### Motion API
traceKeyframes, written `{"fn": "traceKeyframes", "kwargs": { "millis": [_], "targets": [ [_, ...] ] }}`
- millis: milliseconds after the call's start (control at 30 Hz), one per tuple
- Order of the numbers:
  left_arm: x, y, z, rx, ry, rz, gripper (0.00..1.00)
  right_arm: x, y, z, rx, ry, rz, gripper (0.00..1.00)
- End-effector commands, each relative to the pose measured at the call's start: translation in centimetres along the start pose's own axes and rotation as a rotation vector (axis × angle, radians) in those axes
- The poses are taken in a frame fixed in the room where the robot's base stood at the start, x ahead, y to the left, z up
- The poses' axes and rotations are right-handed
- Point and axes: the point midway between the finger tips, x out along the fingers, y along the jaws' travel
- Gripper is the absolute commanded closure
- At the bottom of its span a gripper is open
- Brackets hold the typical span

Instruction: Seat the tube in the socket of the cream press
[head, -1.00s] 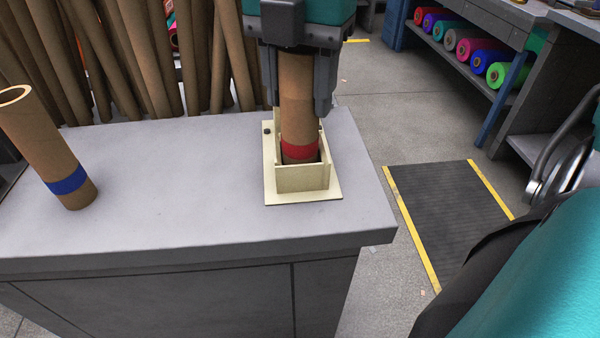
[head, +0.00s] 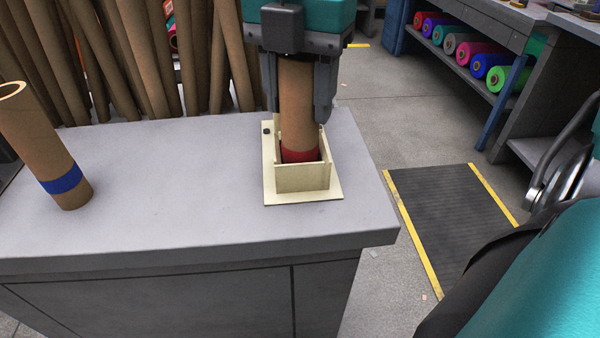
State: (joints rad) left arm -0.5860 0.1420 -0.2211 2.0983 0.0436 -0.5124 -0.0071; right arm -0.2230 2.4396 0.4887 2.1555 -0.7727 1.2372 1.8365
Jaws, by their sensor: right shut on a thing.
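The brown cardboard tube (head: 297,125) with a red band (head: 300,156) near its lower end stands almost upright in the square socket of the cream press (head: 303,180). The lower part of the band and the tube's bottom are hidden behind the socket's front wall, so I cannot tell whether it touches the floor of the socket. My right gripper (head: 298,103) is shut on the tube from above, its fingers on either side, just above the socket. My left gripper is not in view.
Another brown tube with a blue band (head: 62,182) stands tilted at the left of the grey bench (head: 180,190). Several long tubes (head: 130,60) lean behind the bench. The bench top between the blue-banded tube and the press is clear.

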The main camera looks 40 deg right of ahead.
Motion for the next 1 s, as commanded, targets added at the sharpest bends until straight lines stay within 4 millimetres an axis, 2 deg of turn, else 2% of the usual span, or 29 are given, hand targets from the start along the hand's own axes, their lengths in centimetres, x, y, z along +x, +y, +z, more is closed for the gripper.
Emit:
{"fn": "traceKeyframes", "kwargs": {
  "millis": [667, 700, 1000],
  "targets": [
    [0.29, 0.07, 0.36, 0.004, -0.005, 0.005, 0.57, 0.62, 0.01, 0.0, 0.0, 0.0, 0.001, 0.91],
    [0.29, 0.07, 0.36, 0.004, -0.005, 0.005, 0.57, 0.62, 0.01, 0.0, 0.0, 0.0, 0.0, 0.49],
    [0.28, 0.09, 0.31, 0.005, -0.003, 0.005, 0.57, 0.63, 0.0, 0.0, 0.0, 0.0, 0.0, 0.22]
  ]
}}
